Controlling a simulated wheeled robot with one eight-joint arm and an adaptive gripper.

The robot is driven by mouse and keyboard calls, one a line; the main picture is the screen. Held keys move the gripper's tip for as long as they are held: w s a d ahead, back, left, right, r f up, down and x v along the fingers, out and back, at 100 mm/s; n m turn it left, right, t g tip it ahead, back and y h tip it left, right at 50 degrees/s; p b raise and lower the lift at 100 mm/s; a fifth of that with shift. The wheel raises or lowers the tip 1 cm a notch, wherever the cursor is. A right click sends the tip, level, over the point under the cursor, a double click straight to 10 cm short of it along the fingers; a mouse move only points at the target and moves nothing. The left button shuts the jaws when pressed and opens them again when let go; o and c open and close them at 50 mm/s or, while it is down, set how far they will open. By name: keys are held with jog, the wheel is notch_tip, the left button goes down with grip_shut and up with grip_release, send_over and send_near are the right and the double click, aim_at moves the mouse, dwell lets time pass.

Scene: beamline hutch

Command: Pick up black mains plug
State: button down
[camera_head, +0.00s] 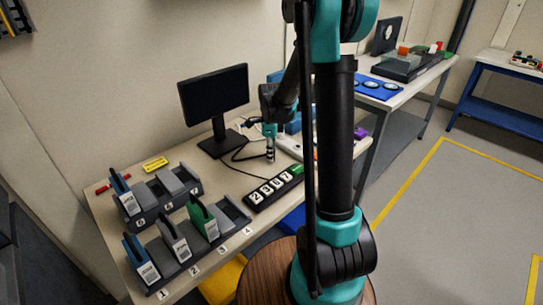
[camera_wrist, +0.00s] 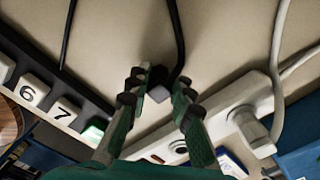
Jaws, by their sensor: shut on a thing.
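The black mains plug (camera_wrist: 158,84) sits between the fingertips of my gripper (camera_wrist: 160,98) in the wrist view, with a black cable (camera_wrist: 176,35) running up from it. My gripper is shut on the plug. In the head view my gripper (camera_head: 270,156) points down over the table, right of the monitor; the plug cannot be made out there. I cannot tell whether the plug still touches the table.
A white power strip (camera_wrist: 243,92) lies just right of my gripper, with white cables. A black strip with numbered keys (camera_wrist: 48,75) lies left. A monitor (camera_head: 214,95) and slotted holders (camera_head: 170,195) stand on the table (camera_head: 222,180). A second table (camera_head: 415,85) stands behind.

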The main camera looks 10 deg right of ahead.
notch_tip(320, 180, up, 20)
dwell(0.7)
dwell(0.9)
